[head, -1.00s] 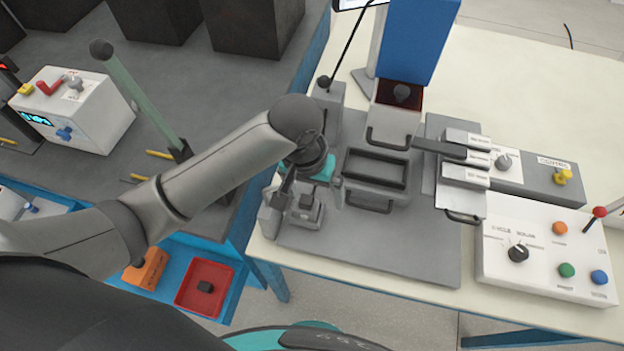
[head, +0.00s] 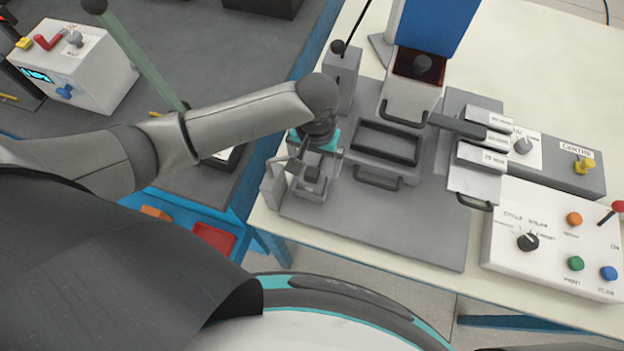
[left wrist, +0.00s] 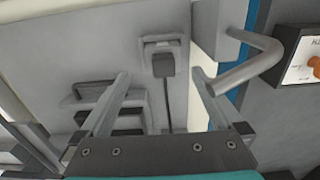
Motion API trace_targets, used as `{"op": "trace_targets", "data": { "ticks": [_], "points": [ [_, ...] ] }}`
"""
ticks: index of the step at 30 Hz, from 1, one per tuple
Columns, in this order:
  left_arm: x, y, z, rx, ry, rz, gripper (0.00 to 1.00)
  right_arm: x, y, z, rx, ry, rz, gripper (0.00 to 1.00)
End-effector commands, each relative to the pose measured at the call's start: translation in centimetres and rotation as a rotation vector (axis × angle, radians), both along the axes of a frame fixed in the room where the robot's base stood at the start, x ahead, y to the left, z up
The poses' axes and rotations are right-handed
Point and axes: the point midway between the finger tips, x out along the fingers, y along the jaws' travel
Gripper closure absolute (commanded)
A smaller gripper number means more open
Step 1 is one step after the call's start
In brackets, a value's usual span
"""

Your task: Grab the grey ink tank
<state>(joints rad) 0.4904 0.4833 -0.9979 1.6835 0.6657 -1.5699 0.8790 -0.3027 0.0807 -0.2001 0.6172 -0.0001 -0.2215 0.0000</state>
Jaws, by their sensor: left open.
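My left gripper (head: 309,166) points down over the left part of the grey baseplate (head: 400,236). Its fingers are apart and hold nothing. Below and between them is a small grey block (head: 311,187) in a low fixture; it may be the grey ink tank, but I cannot tell for sure. In the left wrist view, my left gripper's fingertips (left wrist: 160,76) stand on either side of a dark grey block (left wrist: 163,65) with a lighter grey surround. Whether they touch it is unclear. My right gripper is not in view.
A grey frame with handles (head: 388,140) stands right of the gripper, and a lever box (head: 341,75) behind. A bent grey bar (left wrist: 250,62) is close in the left wrist view. A white control panel (head: 560,245) is at right. The front baseplate is clear.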

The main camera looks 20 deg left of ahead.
Motion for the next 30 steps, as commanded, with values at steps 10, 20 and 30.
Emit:
{"op": "trace_targets", "data": {
  "ticks": [10, 20, 30],
  "points": [
    [-0.3, 0.6, -4.7, 0.002, 0.002, 0.0, 0.0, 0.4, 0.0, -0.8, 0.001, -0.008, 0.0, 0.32],
    [-0.2, 0.6, -5.0, 0.0, 0.0, 0.0, 0.03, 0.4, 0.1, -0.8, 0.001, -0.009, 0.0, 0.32],
    [-0.2, 0.6, -5.0, 0.0, 0.0, -0.001, 0.42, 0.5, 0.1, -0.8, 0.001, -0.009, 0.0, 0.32]
  ]
}}
